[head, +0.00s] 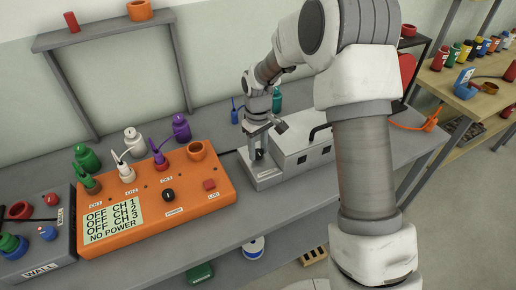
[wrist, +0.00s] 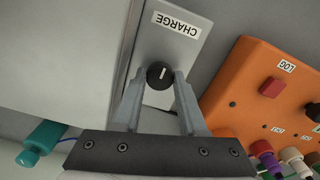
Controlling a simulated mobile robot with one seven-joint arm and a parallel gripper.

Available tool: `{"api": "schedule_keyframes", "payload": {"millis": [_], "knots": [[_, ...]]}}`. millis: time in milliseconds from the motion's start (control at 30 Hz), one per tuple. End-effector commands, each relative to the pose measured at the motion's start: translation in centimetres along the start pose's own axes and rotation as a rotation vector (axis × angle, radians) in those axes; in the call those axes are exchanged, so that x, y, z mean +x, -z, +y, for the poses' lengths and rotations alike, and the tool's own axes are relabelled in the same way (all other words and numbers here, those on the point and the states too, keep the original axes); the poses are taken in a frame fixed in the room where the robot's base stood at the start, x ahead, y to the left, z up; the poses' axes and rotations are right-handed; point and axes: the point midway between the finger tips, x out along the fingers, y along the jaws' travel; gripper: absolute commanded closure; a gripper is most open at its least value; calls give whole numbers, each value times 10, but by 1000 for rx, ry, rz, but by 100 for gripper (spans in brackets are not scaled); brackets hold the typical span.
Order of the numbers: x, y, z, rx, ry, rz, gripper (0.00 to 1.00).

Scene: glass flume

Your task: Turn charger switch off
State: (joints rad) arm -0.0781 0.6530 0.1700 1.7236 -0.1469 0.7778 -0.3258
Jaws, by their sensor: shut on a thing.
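The charger (head: 300,138) is a light grey metal box on the bench, right of the orange panel. Its switch is a round black knob (wrist: 159,75) with a short white mark, below an upside-down CHARGE label (wrist: 178,24) in the wrist view. The white mark stands almost upright there, leaning slightly right. My gripper (head: 257,151) comes down from above onto the charger's low left part. In the wrist view my gripper (wrist: 157,82) has one finger on each side of the knob, shut on it. In the head view the gripper partly hides the knob.
The orange panel (head: 226,186) has a display reading OFF for CH 1, CH 2 and CH 3, and NO POWER. Coloured plugs stand along its back edge. A teal bottle (wrist: 42,140) is close by in the wrist view.

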Motion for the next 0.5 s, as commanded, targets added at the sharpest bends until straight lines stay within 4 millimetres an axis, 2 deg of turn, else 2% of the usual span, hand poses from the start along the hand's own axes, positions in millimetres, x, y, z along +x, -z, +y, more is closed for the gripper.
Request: {"api": "schedule_keyframes", "payload": {"millis": [500], "knots": [[-1, 0, 0, -32, -1, 2, 100]]}}
